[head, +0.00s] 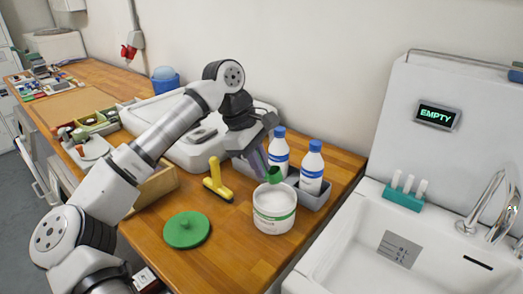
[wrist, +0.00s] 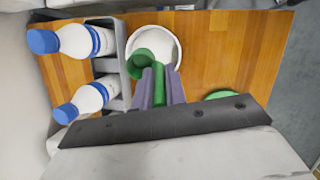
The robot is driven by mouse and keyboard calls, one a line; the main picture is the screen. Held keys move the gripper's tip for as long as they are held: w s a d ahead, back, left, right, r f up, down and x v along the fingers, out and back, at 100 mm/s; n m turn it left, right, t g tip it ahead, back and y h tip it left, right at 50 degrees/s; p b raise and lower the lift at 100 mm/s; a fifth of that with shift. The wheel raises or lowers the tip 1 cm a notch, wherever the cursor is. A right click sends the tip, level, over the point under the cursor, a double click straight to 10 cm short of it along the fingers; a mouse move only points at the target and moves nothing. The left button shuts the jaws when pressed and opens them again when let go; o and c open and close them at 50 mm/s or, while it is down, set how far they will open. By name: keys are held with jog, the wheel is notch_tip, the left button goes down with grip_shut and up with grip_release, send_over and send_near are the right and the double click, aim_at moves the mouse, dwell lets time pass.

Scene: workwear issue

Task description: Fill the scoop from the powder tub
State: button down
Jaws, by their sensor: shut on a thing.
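The powder tub (head: 274,221) is a white round tub with a green band, open at the top, on the wooden counter. It also shows in the wrist view (wrist: 176,49), with a pale inside. My gripper (head: 263,166) is shut on the handle of the green scoop (head: 274,175), and its purple fingers flank the handle in the wrist view (wrist: 160,82). The scoop's round cup (wrist: 152,64) is at the far side of the tub's mouth in the head view. I cannot tell whether it touches the rim, nor see powder in it.
A green lid (head: 187,230) lies left of the tub. A yellow-handled tool (head: 216,181) lies behind the lid. Two blue-capped bottles (head: 311,168) stand in a grey tray (head: 317,199) close behind the tub. A sink (head: 350,250) and a display (head: 436,116) reading EMPTY are at the right.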

jog(key=shift+w, duration=0.15)
jog(key=shift+s+f+b, duration=0.2)
jog(key=shift+f+b, duration=0.3)
jog(key=shift+f, duration=0.2)
jog(key=shift+f+b, duration=1.2)
jog(key=shift+f, duration=1.05)
jog(key=shift+f+b, duration=0.75)
jog(key=shift+b, duration=0.1)
dwell(0.4)
jog(key=shift+r+p, duration=2)
jog(key=shift+r, duration=1.55)
